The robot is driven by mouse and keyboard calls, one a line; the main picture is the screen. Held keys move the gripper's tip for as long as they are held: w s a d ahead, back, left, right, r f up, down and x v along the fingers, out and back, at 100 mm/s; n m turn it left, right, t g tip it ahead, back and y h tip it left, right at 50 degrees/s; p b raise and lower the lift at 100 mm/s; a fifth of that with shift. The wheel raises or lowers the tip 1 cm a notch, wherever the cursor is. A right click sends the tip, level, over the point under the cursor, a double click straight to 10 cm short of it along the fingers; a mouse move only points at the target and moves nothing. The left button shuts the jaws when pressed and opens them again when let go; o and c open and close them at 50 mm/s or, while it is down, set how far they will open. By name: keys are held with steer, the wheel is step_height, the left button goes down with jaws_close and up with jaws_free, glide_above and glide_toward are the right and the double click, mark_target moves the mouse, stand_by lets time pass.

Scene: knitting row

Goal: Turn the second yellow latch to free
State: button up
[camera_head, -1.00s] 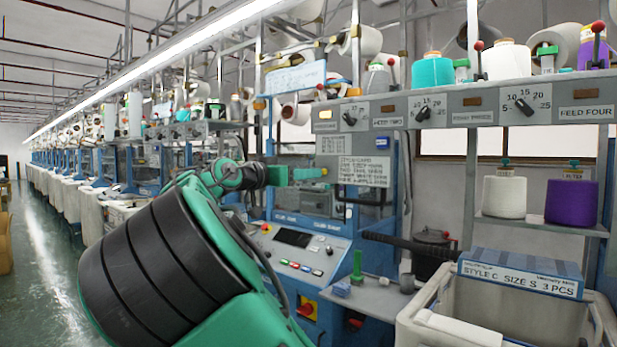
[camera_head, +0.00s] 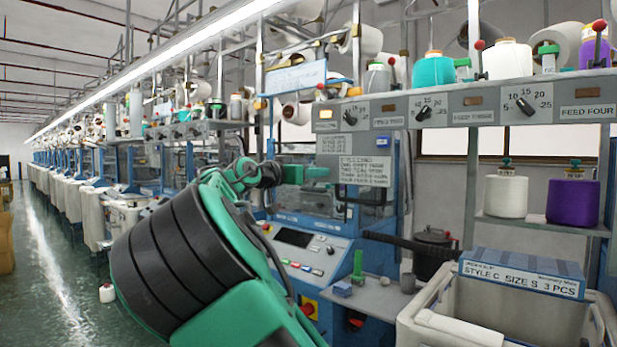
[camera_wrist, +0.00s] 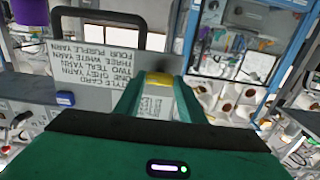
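My gripper (camera_head: 318,172) points at the grey panel beside the white style card (camera_head: 364,171) in the head view. In the wrist view, which shows the scene upside down, a yellow latch (camera_wrist: 159,79) lies between the tips of the two green fingers of my gripper (camera_wrist: 160,85). The fingers are apart, one on each side of the latch, with little gap showing. I cannot tell whether they touch it. The latch is hidden in the head view. The style card (camera_wrist: 90,62) is beside the fingers in the wrist view.
A blue machine with a button console (camera_head: 300,255) stands below my gripper. A dark bar handle (camera_wrist: 100,14) is near the card in the wrist view. A grey shelf with dials (camera_head: 423,107) runs above. A white bin (camera_head: 440,322) is at lower right.

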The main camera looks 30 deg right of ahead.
steer(key=shift+r+n, duration=0.1)
steer(key=shift+n, duration=0.3)
steer(key=shift+d, duration=0.1)
steer(key=n, duration=1.6)
steer(key=shift+w+f+n, duration=0.1)
steer(key=shift+f+n, duration=0.1)
steer(key=shift+n, duration=0.5)
